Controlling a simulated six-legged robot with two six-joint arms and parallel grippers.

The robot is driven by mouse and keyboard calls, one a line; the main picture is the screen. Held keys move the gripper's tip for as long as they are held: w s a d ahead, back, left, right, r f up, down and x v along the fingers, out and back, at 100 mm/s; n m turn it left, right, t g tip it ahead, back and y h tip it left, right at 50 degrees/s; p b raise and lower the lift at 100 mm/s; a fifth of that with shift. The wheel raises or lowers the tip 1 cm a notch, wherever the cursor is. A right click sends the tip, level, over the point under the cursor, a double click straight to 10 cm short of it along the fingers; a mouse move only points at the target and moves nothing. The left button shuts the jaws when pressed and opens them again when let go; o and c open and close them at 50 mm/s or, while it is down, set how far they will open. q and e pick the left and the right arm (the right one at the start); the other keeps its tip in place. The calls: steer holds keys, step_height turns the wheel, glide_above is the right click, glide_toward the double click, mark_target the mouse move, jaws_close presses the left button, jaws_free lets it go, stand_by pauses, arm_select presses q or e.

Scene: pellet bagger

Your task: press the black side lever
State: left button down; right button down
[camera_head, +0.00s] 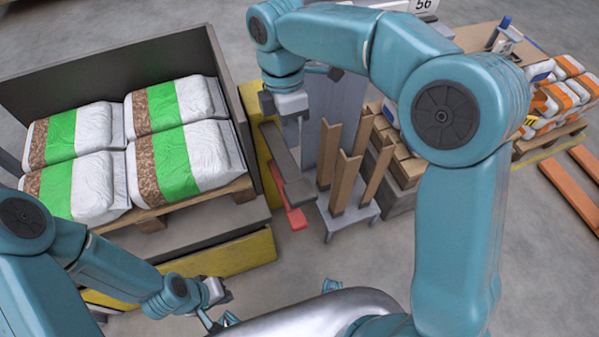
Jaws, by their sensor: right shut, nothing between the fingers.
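The black side lever (281,155) is a dark bar beside the yellow machine side, sloping toward the viewer and ending in a wider dark block. My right gripper (301,118) points down near the lever's far end. It is shut and empty, and appears above the lever; I cannot tell whether they touch. My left gripper (219,312) is low at the bottom left, well away from the lever. Its fingers are small and partly hidden, so their opening is unclear.
White, green and brown bags (182,150) lie on a pallet in a grey-walled bay at left. A small stand with wooden posts (352,216) is right of the lever. Boxes (401,165) and a pallet of orange-white bags (560,95) stand farther right. Grey floor is open at lower middle.

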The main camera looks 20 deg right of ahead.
mark_target(298, 190)
arm_select(q)
steer(key=shift+s, duration=0.1)
arm_select(e)
steer(key=shift+s, duration=0.1)
